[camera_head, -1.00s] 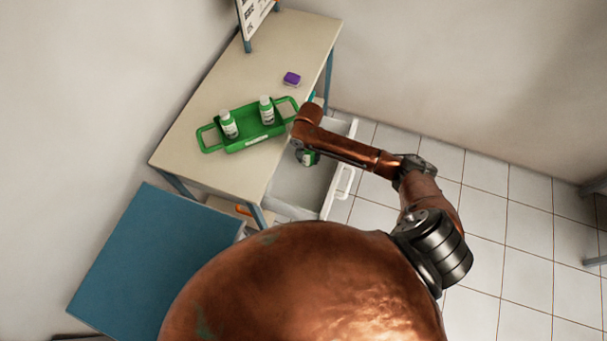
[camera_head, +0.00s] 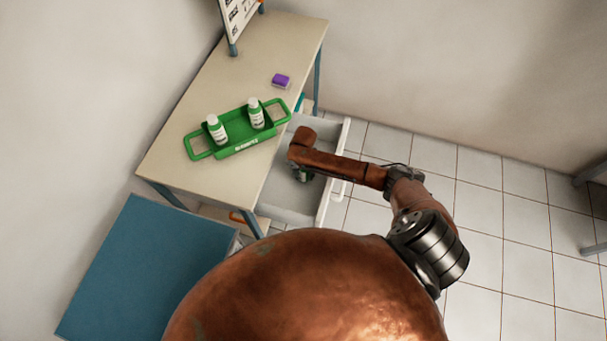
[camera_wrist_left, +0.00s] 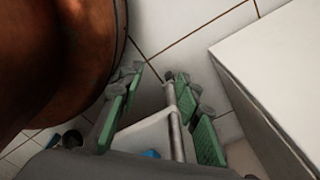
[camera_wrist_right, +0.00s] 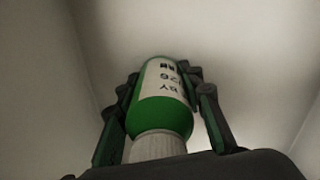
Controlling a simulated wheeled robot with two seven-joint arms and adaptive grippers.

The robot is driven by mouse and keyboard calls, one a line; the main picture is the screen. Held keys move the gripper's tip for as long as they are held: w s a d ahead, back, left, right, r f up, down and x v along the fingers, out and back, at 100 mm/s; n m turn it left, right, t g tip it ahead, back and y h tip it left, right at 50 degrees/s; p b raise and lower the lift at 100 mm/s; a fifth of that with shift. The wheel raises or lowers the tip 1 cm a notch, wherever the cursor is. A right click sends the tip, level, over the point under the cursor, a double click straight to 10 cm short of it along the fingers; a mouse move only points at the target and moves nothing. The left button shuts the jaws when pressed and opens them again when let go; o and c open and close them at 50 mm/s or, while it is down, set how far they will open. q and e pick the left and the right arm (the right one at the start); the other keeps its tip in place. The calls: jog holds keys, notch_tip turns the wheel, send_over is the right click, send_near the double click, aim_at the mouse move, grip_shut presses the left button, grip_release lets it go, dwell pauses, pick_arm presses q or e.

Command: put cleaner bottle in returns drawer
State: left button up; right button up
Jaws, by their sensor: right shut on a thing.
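A green cleaner bottle with a white label and white ribbed cap (camera_wrist_right: 165,95) fills the middle of the right wrist view. My right gripper (camera_wrist_right: 168,100) is shut on it, a finger on each side. In the head view the right gripper (camera_head: 303,175) is inside the open grey drawer (camera_head: 288,200), mostly hidden under my arm. Drawer walls surround the bottle in the wrist view; I cannot tell whether it touches the bottom.
A green tray (camera_head: 240,148) with two white-and-green bottles (camera_head: 216,129) stands on the table (camera_head: 190,105). A purple block (camera_head: 281,80) lies farther back. The drawer's white front and handle (camera_head: 334,192) stick out over the tiled floor. A blue surface (camera_head: 140,265) is at lower left.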

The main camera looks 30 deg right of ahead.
jog(key=shift+r, duration=0.15)
jog(key=o, duration=1.3)
notch_tip(320, 180, up, 12)
jog(key=p, duration=0.3)
